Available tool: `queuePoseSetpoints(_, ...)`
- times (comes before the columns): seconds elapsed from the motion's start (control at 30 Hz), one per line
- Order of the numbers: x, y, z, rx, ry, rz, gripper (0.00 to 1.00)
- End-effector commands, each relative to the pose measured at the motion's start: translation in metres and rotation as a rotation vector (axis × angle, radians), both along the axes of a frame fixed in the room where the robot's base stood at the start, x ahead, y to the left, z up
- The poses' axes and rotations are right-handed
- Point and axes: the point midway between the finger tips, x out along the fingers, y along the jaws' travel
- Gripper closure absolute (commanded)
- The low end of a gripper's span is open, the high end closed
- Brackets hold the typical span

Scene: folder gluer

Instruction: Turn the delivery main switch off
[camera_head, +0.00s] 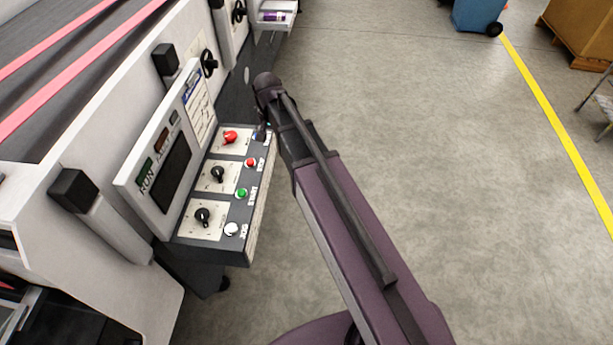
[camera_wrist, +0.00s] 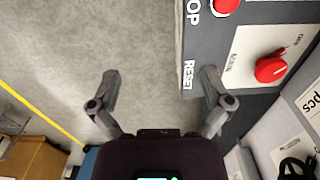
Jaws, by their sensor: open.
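A red rotary switch (camera_head: 230,137) sits on a pale plate at the far end of the tilted control panel (camera_head: 214,188). It also shows at the right of the wrist view (camera_wrist: 270,68), on a plate whose small lettering I cannot read. My gripper (camera_wrist: 160,74) is open with nothing between its fingers. Its right finger overlaps the panel edge by the RESET label, left of and below the red switch in the picture. The left finger is over bare floor. In the head view my arm hides most of the gripper, which is beside the panel's far right corner.
Black knobs (camera_head: 218,174) and red, green and white push buttons (camera_head: 242,193) share the panel. A screen (camera_head: 174,172) stands behind it, against the machine. Open floor (camera_head: 440,130) lies to the right, with a yellow line, blue bin (camera_head: 477,14) and brown box (camera_head: 585,35).

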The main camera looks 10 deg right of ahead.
Motion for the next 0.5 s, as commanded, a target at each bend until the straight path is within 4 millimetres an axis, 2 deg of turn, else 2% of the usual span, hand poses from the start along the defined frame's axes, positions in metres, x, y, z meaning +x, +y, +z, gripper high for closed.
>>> queuePoseSetpoints(0.03, -0.008, -0.005, -0.006, 0.000, 0.000, 0.012, 0.01)
queuePoseSetpoints(0.5, -0.054, -0.042, -0.034, 0.000, 0.000, 0.138, 0.01)
